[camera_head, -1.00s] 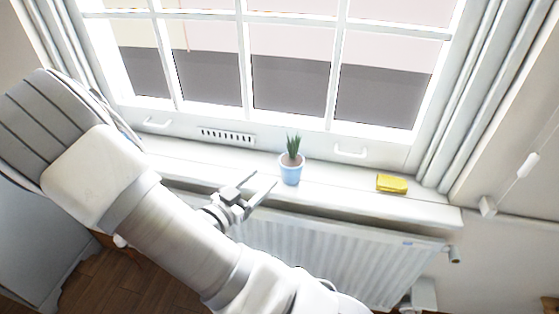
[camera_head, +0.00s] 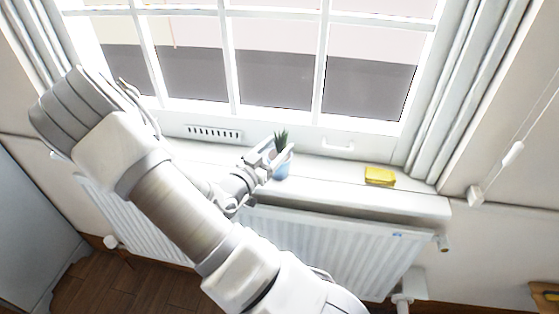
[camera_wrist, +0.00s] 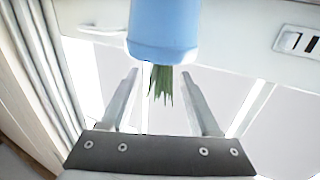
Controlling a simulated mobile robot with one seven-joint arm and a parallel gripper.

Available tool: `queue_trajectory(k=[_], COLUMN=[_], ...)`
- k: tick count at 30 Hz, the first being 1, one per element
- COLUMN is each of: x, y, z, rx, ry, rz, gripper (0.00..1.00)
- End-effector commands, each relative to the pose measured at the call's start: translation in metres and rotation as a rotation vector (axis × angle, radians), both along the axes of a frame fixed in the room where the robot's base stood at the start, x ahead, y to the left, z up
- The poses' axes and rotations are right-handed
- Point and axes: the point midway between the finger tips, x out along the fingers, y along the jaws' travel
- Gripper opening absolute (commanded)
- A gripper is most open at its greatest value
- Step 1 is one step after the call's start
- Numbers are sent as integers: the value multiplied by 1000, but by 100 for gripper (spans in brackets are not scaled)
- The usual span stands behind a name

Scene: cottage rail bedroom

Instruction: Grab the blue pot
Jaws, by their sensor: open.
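The blue pot (camera_head: 282,173) stands on the white windowsill with a spiky green plant (camera_head: 281,137) in it. My gripper (camera_head: 281,148) is at the pot, and its fingers partly hide the pot and the lower leaves in the head view. In the wrist view the pot (camera_wrist: 165,28) appears upside down at the top centre, its leaves pointing down. The open fingers (camera_wrist: 160,74) show on either side of the leaves, with the pot's rim near the fingertips. The fingers are apart and hold nothing. Whether they touch the pot cannot be told.
A yellow object (camera_head: 380,176) lies on the sill (camera_head: 335,180) to the right, with bare sill between it and the pot. The window (camera_head: 275,75) is close behind. A white radiator (camera_head: 320,245) hangs below the sill. Curtains (camera_head: 460,90) stand at the right.

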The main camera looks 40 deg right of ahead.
Motion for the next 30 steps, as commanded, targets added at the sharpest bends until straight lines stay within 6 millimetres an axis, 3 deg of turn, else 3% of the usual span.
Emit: queue_trajectory(k=[9, 19, 30], x=[15, 18, 18], y=[-41, -48, -47], z=[3, 2, 2], rx=[-2, 0, 0], ry=[-2, 0, -1], rz=[-3, 0, 0], gripper=[63, 63, 0])
